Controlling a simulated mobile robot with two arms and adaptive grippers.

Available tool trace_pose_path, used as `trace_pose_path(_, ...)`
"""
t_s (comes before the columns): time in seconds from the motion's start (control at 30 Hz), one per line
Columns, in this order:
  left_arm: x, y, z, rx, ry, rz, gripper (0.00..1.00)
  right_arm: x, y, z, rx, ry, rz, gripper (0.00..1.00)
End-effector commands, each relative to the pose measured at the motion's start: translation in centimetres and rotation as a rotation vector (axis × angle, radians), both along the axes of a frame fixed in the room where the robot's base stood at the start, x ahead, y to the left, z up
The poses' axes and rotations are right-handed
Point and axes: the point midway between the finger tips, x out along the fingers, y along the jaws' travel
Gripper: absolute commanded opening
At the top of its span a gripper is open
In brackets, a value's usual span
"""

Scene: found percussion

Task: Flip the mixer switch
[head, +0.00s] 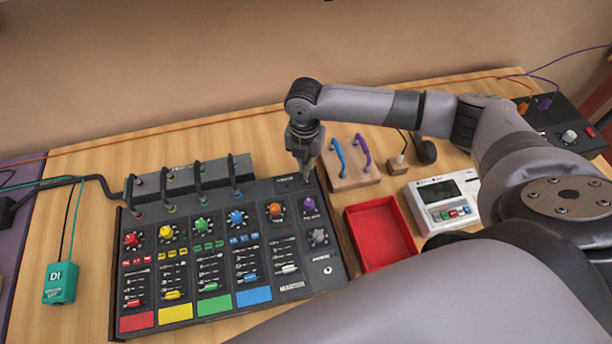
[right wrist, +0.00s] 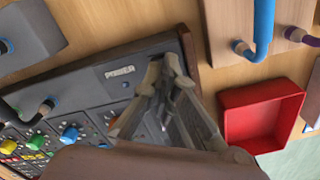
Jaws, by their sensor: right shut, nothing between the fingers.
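The black mixer (head: 222,255) lies on the wooden table, with coloured knobs, sliders and cables along its back edge. It also shows in the right wrist view (right wrist: 85,95), with a POWER label near its corner. My right gripper (head: 306,178) is shut and empty, pointing down over the mixer's back right corner. In the right wrist view its fingertips (right wrist: 164,66) are beside the POWER label. The switch itself is not clearly visible; the fingers cover that spot. I cannot tell whether they touch the panel. My left gripper is not in view.
A red tray (head: 348,232) lies right of the mixer. A wooden block (head: 345,182) with blue and purple cables stands behind it. A white device with a screen (head: 442,200) is farther right. A teal DI box (head: 60,284) lies at left.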

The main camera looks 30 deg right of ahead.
Motion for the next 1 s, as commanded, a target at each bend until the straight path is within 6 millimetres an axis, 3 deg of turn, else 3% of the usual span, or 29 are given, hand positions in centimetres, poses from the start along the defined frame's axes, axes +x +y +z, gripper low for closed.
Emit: trace_pose_path(1.0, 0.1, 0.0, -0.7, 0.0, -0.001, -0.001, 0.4, 0.0, 0.0, -1.6, 0.001, 0.001, 0.0, 0.0)
